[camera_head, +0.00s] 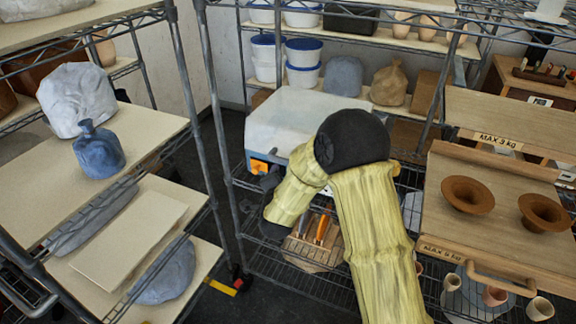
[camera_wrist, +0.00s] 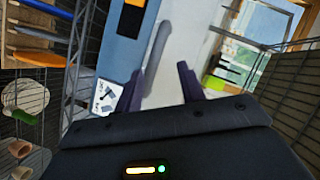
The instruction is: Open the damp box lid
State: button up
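The damp box (camera_head: 265,143) stands on the wire rack in the middle of the head view, partly hidden by my arm. Its pale lid (camera_head: 300,112) lies over it and looks shut. An orange patch (camera_head: 258,166) shows low on its front. In the wrist view the blue-grey box front (camera_wrist: 118,55) is ahead, with the whitish lid (camera_wrist: 190,55) beside it. A grey, bar-like handle (camera_wrist: 157,50) runs along the lid's edge. My gripper (camera_wrist: 161,75) is open, its two purple fingers apart and facing the handle. Whether the fingers touch the lid or handle cannot be told.
White tubs with blue lids (camera_head: 303,62) stand behind the damp box. A wooden tool holder (camera_head: 312,250) sits on a lower shelf. Rack posts (camera_head: 225,150) rise close to the box's left. Brown pots (camera_head: 467,194) stand on a board at right.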

jog(key=s+a+f+m+t+h+b, duration=0.1)
jog(key=s+a+f+m+t+h, duration=0.2)
jog(key=m+h, duration=0.5)
notch_tip(320, 180, down, 3)
jog(key=shift+s+a+f+m+t, duration=0.15)
jog(key=shift+s+a+m+t, duration=0.15)
jog(key=shift+s+a+m, duration=0.65)
jog(key=shift+s+d, duration=0.25)
jog(key=shift+d, duration=0.05)
jog(key=p+x, duration=0.4)
jog(key=x, duration=1.3)
jog(key=shift+w, duration=0.25)
jog(key=shift+c, duration=0.5)
grip_shut()
